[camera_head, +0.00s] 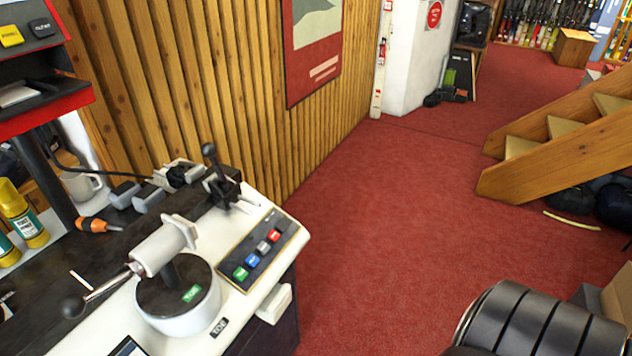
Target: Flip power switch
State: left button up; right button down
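No switch is clearly marked as the power switch in the head view. A dark control panel (265,249) on the white bench machine (228,292) carries a row of small coloured controls: green (240,273), blue (252,261), grey (263,247) and red (274,236). An upright black lever (213,160) with a ball knob stands behind the panel. I cannot tell any control's position. Neither of my grippers is in view.
A round white housing (205,309) and a rod with a black ball handle (74,307) stand left of the panel. Glue bottles (24,216), an orange-handled tool (92,225) and a mug (80,186) lie further left. Red carpet (390,220) is open toward wooden stairs (545,150).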

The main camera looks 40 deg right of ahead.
aim_at(282, 224)
jog(key=l, duration=0.65)
jog(key=i+l, duration=0.15)
jog(key=l, duration=0.45)
